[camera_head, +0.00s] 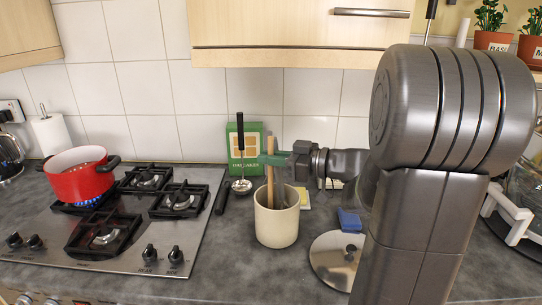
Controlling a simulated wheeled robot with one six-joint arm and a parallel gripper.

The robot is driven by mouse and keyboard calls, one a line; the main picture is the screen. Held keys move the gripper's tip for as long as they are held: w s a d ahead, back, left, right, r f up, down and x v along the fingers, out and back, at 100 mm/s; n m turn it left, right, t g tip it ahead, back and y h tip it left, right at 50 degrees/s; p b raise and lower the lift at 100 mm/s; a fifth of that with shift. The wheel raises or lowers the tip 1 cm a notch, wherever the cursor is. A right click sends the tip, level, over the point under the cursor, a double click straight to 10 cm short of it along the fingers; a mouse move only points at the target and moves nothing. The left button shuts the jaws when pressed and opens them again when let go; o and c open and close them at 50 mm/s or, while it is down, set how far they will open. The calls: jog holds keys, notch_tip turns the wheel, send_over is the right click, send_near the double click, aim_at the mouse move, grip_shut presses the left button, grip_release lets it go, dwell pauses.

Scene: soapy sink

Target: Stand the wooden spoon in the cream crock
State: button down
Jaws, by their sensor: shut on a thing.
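The cream crock (277,227) stands upright on the grey worktop, right of the hob. The wooden spoon (270,187) is nearly upright, its lower part at the crock's mouth and hidden by the near rim. I cannot tell whether it touches the crock's bottom. My gripper (272,158) comes in from the right above the crock and is shut on the upper part of the spoon.
A green box (251,139) and a black-handled ladle (241,186) are behind the crock. A round steel lid (331,266) and a blue sponge (349,220) lie to its right. A red pot (80,184) sits over a lit burner at left.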

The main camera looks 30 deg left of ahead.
jog(key=c, duration=1.4)
grip_release()
jog(key=shift+o, duration=0.5)
jog(key=o, duration=1.1)
jog(key=shift+w+d+r+p, duration=0.3)
jog(key=shift+d+p, duration=0.35)
jog(key=shift+d, duration=0.7)
jog(key=shift+w+d+r+p, duration=0.15)
jog(key=shift+d+r+p, duration=0.35)
jog(key=shift+d, duration=0.8)
jog(key=shift+w+d+r+p, duration=0.2)
jog(key=shift+d+p, duration=0.55)
jog(key=shift+d, duration=0.6)
jog(key=shift+a+f, duration=0.1)
